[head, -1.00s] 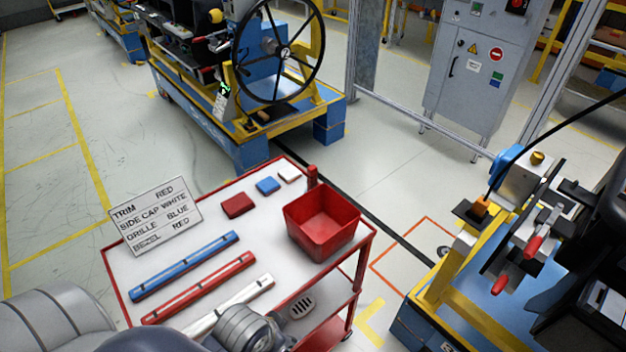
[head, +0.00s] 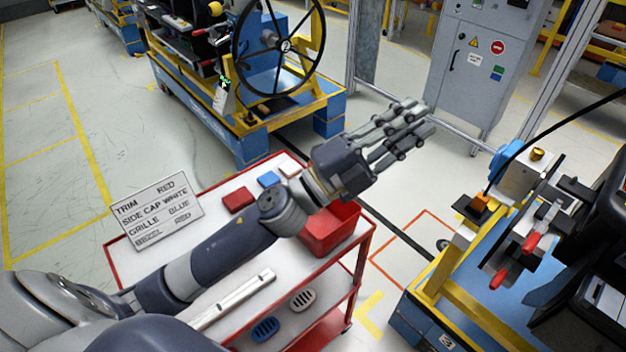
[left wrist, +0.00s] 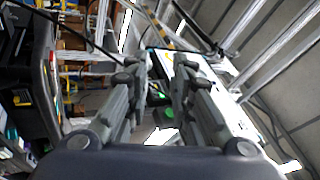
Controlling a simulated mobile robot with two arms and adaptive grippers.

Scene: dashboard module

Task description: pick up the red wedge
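A small flat red block (head: 238,201), which I take to be the red wedge, lies on the white top of the red-framed cart (head: 222,190), near its far side. My left arm reaches across the cart. My left gripper (head: 424,117) is raised beyond the red bin, well to the right of the block, pointing up and right. In the left wrist view its fingers (left wrist: 160,75) are apart with nothing between them. The red block does not show in that view. My right gripper is not in view.
A blue block (head: 268,179) and a white block lie beside the red one. The red bin (head: 330,232) is partly hidden by my arm. A white bar (head: 235,300) and slotted pieces (head: 302,299) lie nearer. A sign (head: 157,210) stands at the left edge.

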